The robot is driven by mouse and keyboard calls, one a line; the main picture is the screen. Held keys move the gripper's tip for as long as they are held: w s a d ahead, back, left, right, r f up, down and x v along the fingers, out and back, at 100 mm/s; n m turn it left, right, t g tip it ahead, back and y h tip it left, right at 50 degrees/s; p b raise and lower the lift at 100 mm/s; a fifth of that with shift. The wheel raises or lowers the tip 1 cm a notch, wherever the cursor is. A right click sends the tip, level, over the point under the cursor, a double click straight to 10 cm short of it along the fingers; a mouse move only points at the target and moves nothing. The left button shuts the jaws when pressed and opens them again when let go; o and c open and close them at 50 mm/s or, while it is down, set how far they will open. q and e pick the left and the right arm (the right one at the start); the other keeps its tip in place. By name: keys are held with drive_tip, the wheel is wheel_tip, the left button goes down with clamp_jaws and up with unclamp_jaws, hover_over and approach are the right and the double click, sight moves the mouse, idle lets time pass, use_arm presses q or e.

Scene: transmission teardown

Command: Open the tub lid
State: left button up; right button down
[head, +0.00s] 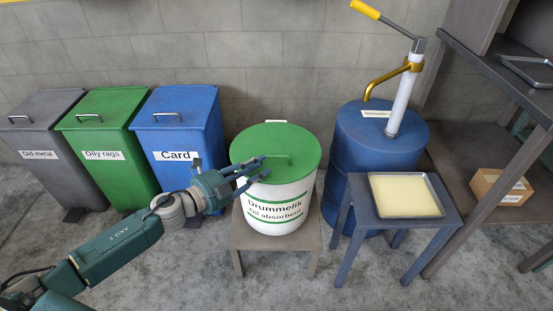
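The white tub (280,220), labelled "Drummelik Oil absorbent", stands upright on a low grey-brown stool. Its round green lid (290,142) sits on top and looks closed. A thin green bar handle (279,156) shows on the lid. My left gripper (260,169) reaches in from the left, over the lid's front left edge. Its fingers are spread apart and empty, close to the left end of the handle. I cannot tell whether a finger touches the lid. My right gripper is not in view.
Grey, green and blue bins (178,130) stand to the left. A blue drum (350,150) with a yellow-handled hand pump stands right of the tub. A blue stool in front of it bears a shallow tray (374,193). Shelving with a cardboard box (500,187) is at right. The front floor is clear.

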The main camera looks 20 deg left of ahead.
sight(273, 167)
use_arm(q)
drive_tip(key=x, duration=0.6)
drive_tip(key=shift+w+f, duration=0.1)
drive_tip(key=shift+w, duration=0.1)
drive_tip(key=shift+x, duration=0.75)
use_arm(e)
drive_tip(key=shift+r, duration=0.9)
use_arm(q)
drive_tip(key=shift+c, duration=0.5)
clamp_jaws()
